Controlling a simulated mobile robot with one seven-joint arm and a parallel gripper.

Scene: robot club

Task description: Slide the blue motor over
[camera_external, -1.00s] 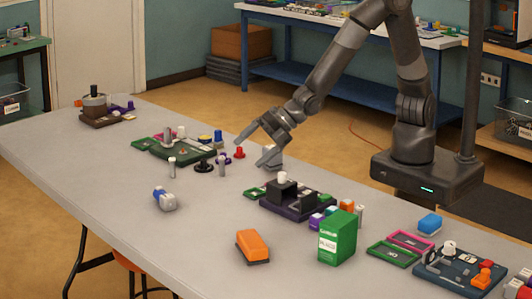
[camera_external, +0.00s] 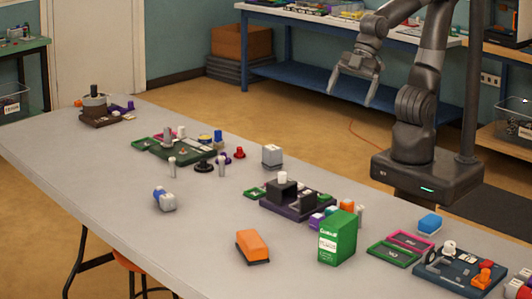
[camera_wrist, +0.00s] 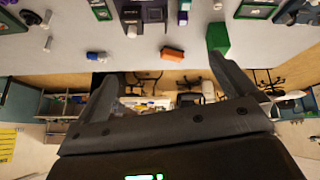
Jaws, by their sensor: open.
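A small blue and light-grey piece (camera_external: 164,199), which looks like the blue motor, lies on its side on the open left-middle part of the grey table. It also shows in the wrist view (camera_wrist: 97,56) near the table's edge. My gripper (camera_external: 350,98) is open and empty, raised beyond the table's far side, well away from the motor. In the wrist view its two fingers (camera_wrist: 162,68) are spread wide with nothing between them.
An orange block (camera_external: 252,246) and a green box (camera_external: 337,238) stand right of the motor. A grey block (camera_external: 272,155) and a dark purple fixture (camera_external: 297,200) stand behind. A green tray (camera_external: 182,150) holds small parts. The table (camera_external: 95,195) left of the motor is clear.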

